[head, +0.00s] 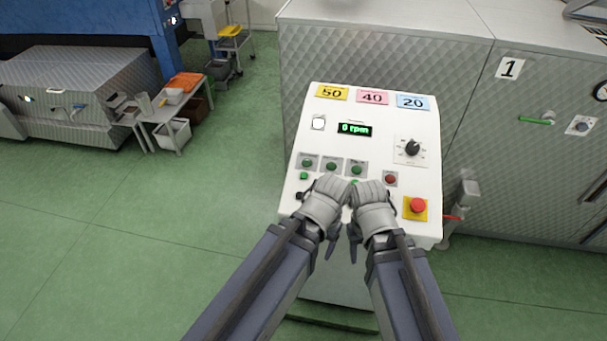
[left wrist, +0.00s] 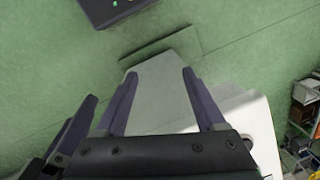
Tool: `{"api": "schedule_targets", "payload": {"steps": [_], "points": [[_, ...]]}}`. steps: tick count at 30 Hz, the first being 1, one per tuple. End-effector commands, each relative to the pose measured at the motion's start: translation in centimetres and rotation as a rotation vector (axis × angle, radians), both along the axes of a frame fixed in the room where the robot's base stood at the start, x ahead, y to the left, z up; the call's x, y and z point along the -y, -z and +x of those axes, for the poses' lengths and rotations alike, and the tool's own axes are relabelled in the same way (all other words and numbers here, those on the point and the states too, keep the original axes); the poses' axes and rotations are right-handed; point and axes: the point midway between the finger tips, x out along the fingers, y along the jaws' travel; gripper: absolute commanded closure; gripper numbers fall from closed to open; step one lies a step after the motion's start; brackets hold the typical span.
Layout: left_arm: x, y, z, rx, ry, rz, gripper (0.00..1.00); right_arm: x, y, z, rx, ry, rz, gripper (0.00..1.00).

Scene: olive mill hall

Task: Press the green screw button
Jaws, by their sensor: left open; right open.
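The white control panel (head: 425,165) slopes toward me in the middle of the head view. It carries several round green buttons, including a left one (head: 307,163), a middle one (head: 331,166) and a right one (head: 357,170). Their labels are too small to read, so I cannot tell which is the screw button. My left gripper (head: 331,247) and right gripper (head: 353,243) are side by side over the panel's lower edge, below the green buttons. Both are open and empty. The left wrist view shows my left gripper's spread fingers (left wrist: 160,88) above the panel's pedestal and floor.
A red button (head: 390,179) sits right of the green ones. A red emergency stop (head: 417,206) on yellow is at lower right. A black knob (head: 412,147) and a display (head: 355,129) reading 0 rpm are above. A metal machine (head: 380,60) stands behind.

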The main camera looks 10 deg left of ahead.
Motion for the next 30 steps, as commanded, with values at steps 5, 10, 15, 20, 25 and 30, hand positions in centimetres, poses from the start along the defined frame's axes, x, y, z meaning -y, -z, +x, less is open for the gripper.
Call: {"api": "schedule_targets", "payload": {"steps": [5,10,15,20,25,30], "points": [[0.0,0.0,0.0,0.0,0.0,0.0,0.5,0.0,0.0,0.0,0.0,0.0,0.0,0.5],[0.0,0.0,0.0,0.0,0.0,0.0,0.69,0.0,0.0,0.0,0.0,0.0,0.0,0.5],[0.0,0.0,0.0,0.0,0.0,0.0,0.88,0.0,0.0,0.0,0.0,0.0,0.0,0.5],[0.0,0.0,0.0,0.0,0.0,0.0,1.0,0.0,0.0,0.0,0.0,0.0,0.0,0.5],[0.0,0.0,0.0,0.0,0.0,0.0,1.0,0.0,0.0,0.0,0.0,0.0,0.0,0.5],[0.0,0.0,0.0,0.0,0.0,0.0,1.0,0.0,0.0,0.0,0.0,0.0,0.0,0.5]]}}
